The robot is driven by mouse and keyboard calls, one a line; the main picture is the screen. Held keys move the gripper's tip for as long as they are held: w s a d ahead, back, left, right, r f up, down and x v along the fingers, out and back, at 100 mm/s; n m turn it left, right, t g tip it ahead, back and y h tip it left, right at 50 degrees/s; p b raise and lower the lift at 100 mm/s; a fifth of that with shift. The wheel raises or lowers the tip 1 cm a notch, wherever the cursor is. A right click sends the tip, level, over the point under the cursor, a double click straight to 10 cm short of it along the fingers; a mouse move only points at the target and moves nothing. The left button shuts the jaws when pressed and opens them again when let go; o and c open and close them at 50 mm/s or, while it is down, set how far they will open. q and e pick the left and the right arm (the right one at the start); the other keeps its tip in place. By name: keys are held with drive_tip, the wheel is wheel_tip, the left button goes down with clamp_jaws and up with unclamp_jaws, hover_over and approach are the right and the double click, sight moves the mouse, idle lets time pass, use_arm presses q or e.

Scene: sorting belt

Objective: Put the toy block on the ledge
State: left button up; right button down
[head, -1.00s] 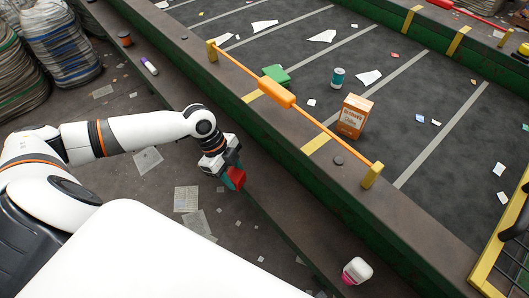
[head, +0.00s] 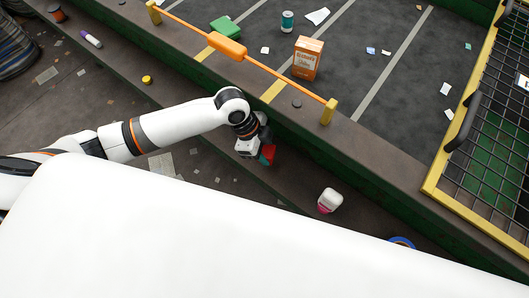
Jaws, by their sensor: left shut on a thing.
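My left gripper (head: 261,149) is shut on the toy block (head: 268,153), a small piece that shows red with some teal beside it. The gripper partly hides the block. It is held over the long brown ledge (head: 300,184) that runs along the near side of the belt's green wall. I cannot tell whether the block touches the ledge or hangs just above it. My right gripper is out of view.
On the ledge are a white bottle with a pink cap (head: 329,200), a yellow cap (head: 147,79) and a marker (head: 91,39). A blue ring (head: 402,242) shows lower right. Beyond the wall, the belt carries an orange box (head: 307,58). A mesh gate (head: 490,140) stands right.

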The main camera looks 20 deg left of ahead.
use_arm(q)
wheel_tip(320, 180, down, 3)
drive_tip(key=shift+f, duration=0.1)
drive_tip(key=shift+f, duration=0.2)
drive_tip(key=o, duration=1)
drive_tip(key=shift+c, duration=0.2)
drive_tip(key=shift+r, duration=0.1)
